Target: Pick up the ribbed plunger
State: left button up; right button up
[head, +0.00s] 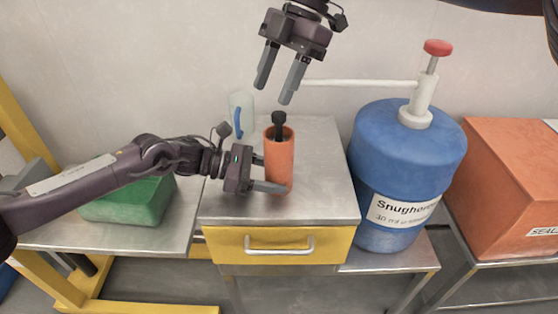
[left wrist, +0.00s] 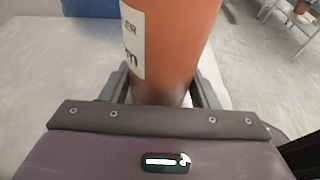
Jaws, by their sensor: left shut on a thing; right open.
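An orange cylinder (head: 279,162) stands upright on the metal cabinet top, and its label shows in the left wrist view (left wrist: 172,45). A black plunger (head: 279,121) sticks up out of its open top; the lower part is hidden inside, and its ribs are too small to tell. My left gripper (head: 273,175) is shut on the orange cylinder low on its body, with a finger on each side in the left wrist view (left wrist: 162,92). My right gripper (head: 276,92) is open and empty, pointing down above the plunger and apart from it.
A clear cup with a blue handle (head: 239,114) stands behind and left of the cylinder. A blue drum (head: 400,150) with a white pump (head: 421,100) stands close on the right; its spout reaches left behind my right gripper. A green box (head: 130,200) sits left, under my left arm.

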aim_at(280, 113)
jog(key=w+d+r+m+t, duration=0.2)
jog(key=d+r+m, duration=0.2)
jog(key=x, duration=0.6)
jog(key=shift+w+f, duration=0.1)
jog(key=shift+f, duration=0.1)
jog(key=shift+s+d+x, duration=0.1)
jog(key=shift+d+x, duration=0.1)
jog(key=shift+x, duration=1.15)
jog(key=shift+s+d+x, duration=0.1)
jog(key=shift+d+x, duration=0.1)
jog(key=shift+x, duration=1.2)
jog(key=shift+c, duration=0.4)
grip_shut()
